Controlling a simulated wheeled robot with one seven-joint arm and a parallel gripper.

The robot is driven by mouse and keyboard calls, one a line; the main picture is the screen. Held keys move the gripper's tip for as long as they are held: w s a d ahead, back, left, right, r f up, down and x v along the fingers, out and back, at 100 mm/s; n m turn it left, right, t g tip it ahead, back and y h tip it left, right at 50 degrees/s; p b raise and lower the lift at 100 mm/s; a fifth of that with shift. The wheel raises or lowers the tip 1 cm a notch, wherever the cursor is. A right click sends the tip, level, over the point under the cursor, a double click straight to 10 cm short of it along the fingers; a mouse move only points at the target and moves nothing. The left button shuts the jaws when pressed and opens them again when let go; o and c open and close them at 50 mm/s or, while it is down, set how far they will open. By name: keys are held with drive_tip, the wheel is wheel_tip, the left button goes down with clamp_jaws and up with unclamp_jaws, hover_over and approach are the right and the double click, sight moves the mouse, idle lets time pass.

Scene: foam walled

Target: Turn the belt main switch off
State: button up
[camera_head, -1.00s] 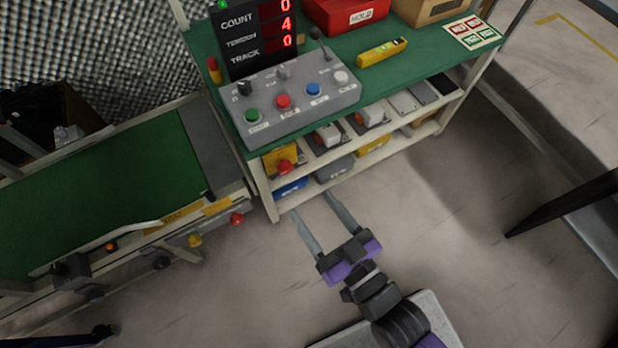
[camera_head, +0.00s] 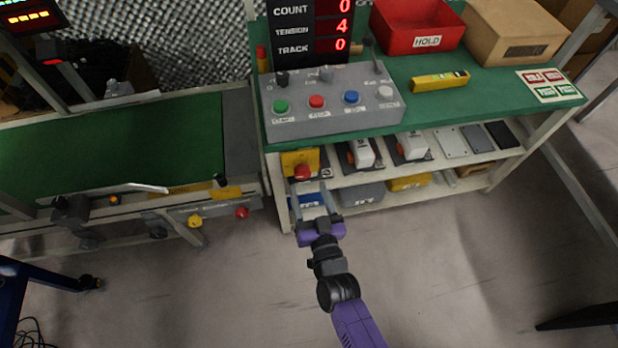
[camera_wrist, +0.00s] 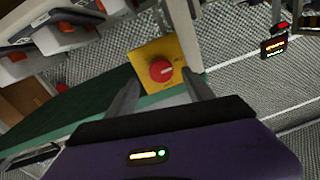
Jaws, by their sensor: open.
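The belt main switch is a red round knob on a yellow plate (camera_head: 314,160), mounted at the left end of the bench's upper shelf. In the wrist view the red knob (camera_wrist: 161,70) faces me, with a pale mark running roughly crosswise. Small lettering on the yellow plate is too small to read. My gripper (camera_head: 310,190) is open and empty, just below and in front of the switch in the head view. In the wrist view its fingers (camera_wrist: 160,78) stand on either side of the knob, apart from it; I cannot tell the remaining distance.
A control box (camera_head: 335,112) with coloured buttons stands on the green bench top, below a display (camera_head: 310,28) reading 0, 4, 0. The green conveyor (camera_head: 110,140) is at left. The floor in front is clear.

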sight(304, 176)
drive_tip(key=x, duration=0.4)
drive_tip(key=shift+w+a+b, duration=0.2)
drive_tip(key=shift+w+b, duration=0.1)
drive_tip(key=shift+w, duration=0.05)
clamp_jaws()
